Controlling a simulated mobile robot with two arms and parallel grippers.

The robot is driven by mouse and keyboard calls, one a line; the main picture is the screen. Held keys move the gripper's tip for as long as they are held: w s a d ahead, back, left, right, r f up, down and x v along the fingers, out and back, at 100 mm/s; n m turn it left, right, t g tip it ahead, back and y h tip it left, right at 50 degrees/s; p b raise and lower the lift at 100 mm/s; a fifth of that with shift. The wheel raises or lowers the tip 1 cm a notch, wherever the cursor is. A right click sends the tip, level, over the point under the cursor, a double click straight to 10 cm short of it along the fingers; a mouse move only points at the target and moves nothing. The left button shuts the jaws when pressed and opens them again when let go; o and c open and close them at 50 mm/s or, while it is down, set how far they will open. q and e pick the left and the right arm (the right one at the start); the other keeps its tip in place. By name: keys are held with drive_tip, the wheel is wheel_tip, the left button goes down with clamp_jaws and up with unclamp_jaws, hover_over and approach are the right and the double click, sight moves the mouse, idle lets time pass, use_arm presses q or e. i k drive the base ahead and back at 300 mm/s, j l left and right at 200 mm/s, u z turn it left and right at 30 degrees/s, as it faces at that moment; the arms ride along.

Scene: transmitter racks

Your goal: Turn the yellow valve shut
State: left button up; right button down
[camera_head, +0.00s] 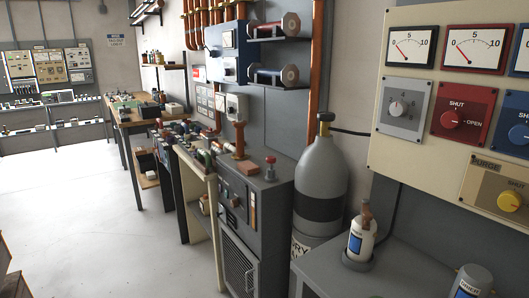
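The yellow valve (509,201) is a round yellow knob on a cream plate marked PURGE (483,178), low on the large cream panel at the right edge. A SHUT label shows above the knob. The plate is partly cut off by the picture's right edge. I cannot tell which way the knob points. Neither of my grippers is in view.
Above the valve are a red SHUT/OPEN knob (452,119), a blue-plated knob (518,134), a grey-plated knob (398,107) and several dials. A grey bench (395,272) with bottles (361,237) stands below. A gas cylinder (320,180) stands left. Floor is clear at left.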

sight(509, 201)
drive_tip(key=z, duration=1.35)
